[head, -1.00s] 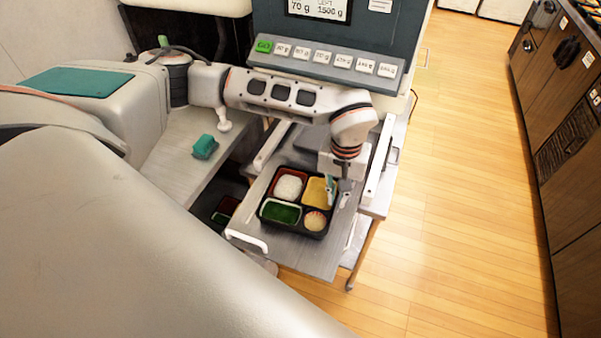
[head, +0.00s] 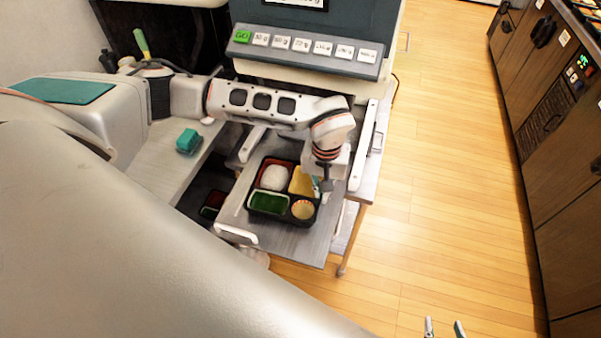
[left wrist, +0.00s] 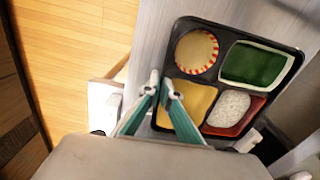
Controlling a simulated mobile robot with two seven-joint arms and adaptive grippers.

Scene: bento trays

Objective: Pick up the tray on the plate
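The black bento tray (head: 287,221) holds white rice, a yellow filling, a green filling and a round item in its compartments. It sits on the grey metal plate (head: 300,246) under the weighing machine. I cannot see any gap beneath it. My left gripper (head: 320,190) points down at the tray's right edge. In the left wrist view, the left gripper's (left wrist: 160,82) fingertips are close together with the tray's rim between them, one finger over the yellow compartment and the other outside the wall. My right gripper (head: 444,328) shows only its spread fingertips at the bottom, empty.
The machine's button panel (head: 305,46) overhangs behind the tray. A white handle (head: 236,234) stands at the plate's front left. A teal block (head: 188,141) lies on the side counter. The wooden floor (head: 430,180) is clear, with dark cabinets (head: 560,130) on the right.

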